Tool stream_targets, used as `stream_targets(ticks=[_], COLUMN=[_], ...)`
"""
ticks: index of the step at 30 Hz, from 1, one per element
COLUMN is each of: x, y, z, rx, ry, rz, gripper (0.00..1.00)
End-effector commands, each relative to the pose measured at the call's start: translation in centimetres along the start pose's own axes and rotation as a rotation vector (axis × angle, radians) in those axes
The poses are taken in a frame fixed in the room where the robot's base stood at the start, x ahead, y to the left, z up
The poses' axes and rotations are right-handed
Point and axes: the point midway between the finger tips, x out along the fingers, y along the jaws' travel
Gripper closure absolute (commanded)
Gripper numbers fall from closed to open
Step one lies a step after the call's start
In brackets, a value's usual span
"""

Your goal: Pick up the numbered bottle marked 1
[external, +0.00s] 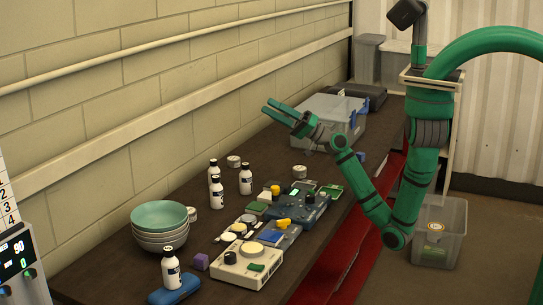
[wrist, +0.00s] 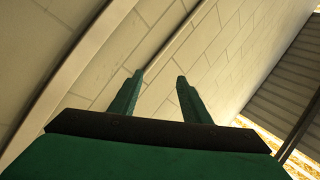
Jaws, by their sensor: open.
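Three are grouped near the wall: a rear bottle (external: 214,172), a front bottle (external: 217,193) and a right-hand bottle (external: 246,181). Another bottle (external: 171,270) stands at the near end, by a blue case. Their label marks are too small to read, so I cannot tell which is number 1. My gripper (external: 268,107) is open and empty, raised above the bench, beyond and to the right of the grouped bottles. In the wrist view its two fingers (wrist: 160,78) are apart, facing the wall, with no bottle visible.
The wall (external: 90,100) runs along the bench's left side.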

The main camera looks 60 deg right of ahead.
Motion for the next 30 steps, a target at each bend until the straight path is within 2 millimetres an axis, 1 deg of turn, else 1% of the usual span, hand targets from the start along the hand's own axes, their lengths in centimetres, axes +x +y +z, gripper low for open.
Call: stream_targets(ticks=[1,2,3,5,9,11,14,17,21,25,27,30], x=[0.1,0.3,0.6,1.2,2.3,2.4,2.1,1.1,-1.2,-3.7,-4.7,-5.7], y=[0.2,0.2,0.3,0.4,1.1,1.8,3.3,5.3,8.8,11.7,12.8,13.8], z=[-1.2,-1.5,-1.6,-1.1,1.9,3.2,5.5,7.7,10.0,11.3,11.7,12.0], rx=[-0.049,-0.074,-0.107,-0.156,-0.275,-0.325,-0.409,-0.492,-0.596,-0.665,-0.689,-0.709], ry=[-0.016,-0.031,-0.056,-0.109,-0.262,-0.33,-0.449,-0.571,-0.738,-0.862,-0.907,-0.948], rz=[0.003,0.003,0.002,-0.003,-0.013,-0.013,-0.008,0.005,0.032,0.059,0.069,0.079], gripper=[0.57,0.57,0.57,0.57,0.57,0.57,0.57,0.57,0.57,0.57,0.57,0.57])
